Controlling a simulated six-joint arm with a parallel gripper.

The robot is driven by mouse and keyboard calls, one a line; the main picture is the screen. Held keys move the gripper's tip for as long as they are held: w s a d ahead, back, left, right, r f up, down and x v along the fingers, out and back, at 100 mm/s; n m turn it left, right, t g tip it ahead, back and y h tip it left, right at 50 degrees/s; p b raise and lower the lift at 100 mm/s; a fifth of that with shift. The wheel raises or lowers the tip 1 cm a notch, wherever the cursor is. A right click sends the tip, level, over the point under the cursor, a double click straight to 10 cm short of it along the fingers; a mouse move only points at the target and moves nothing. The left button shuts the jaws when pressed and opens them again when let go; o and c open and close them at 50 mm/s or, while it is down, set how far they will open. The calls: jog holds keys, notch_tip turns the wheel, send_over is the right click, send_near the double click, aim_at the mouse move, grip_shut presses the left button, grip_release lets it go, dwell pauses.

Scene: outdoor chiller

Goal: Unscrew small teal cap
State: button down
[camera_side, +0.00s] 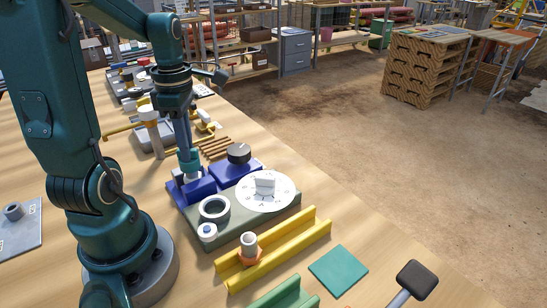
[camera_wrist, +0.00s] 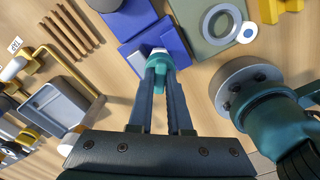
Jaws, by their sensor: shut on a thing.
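The small teal cap (camera_side: 188,159) is between my gripper's fingertips. It also shows in the wrist view (camera_wrist: 159,60), with the two dark fingers on either side of it. My gripper (camera_side: 187,152) points down over a blue block (camera_side: 195,190) and is shut on the cap. A pale, whitish piece (camera_wrist: 158,50) shows just beyond the cap, against the blue block in the wrist view. Whether the cap still touches this pale piece cannot be told. The fingers hide part of the cap.
A second blue block with a black knob (camera_side: 239,153) stands close to the right. A grey-green plate with a ring (camera_side: 214,209) and white dial (camera_side: 265,190) lies in front. A yellow channel (camera_side: 275,255) is nearer the camera. Brown rods (camera_wrist: 70,30) and a grey tray (camera_wrist: 62,104) lie left in the wrist view.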

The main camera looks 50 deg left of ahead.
jog(key=n, duration=0.7)
jog(key=shift+n, duration=0.3)
jog(key=c, duration=0.8)
grip_release()
jog(key=shift+o, duration=0.2)
